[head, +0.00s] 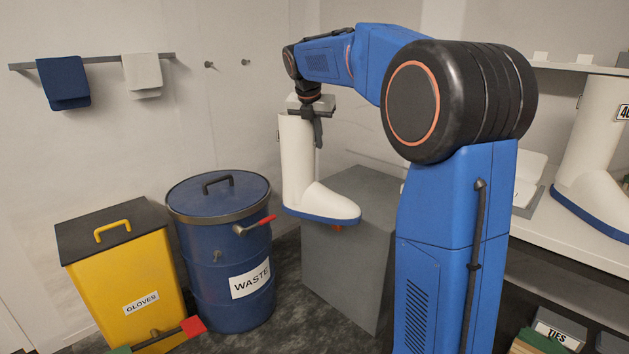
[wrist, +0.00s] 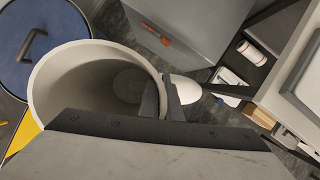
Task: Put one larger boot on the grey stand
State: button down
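A tall white boot with a blue sole (head: 300,165) hangs upright from my gripper (head: 317,128), toe to the right. In the wrist view, I look down into the boot's open top (wrist: 95,85), and the finger (wrist: 155,100) is at its rim, shut on the shaft wall. The grey stand (head: 345,275) is a block behind and below the boot; in the wrist view the stand (wrist: 195,22) lies beyond the shaft. The boot appears apart from it. A second white boot (head: 590,150) stands on the bench at right, its tag partly cut off.
A blue waste drum (head: 220,250) and a yellow gloves bin (head: 125,275) stand left of the grey stand. A red piece (head: 338,227) shows just under the boot's sole, at the stand. Towels (head: 63,82) hang on the wall. A box marked TIES (head: 558,333) is low right.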

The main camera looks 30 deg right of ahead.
aim_at(383, 199)
jog(key=i+j+z, duration=0.15)
jog(key=i, duration=0.85)
jog(key=z, duration=0.7)
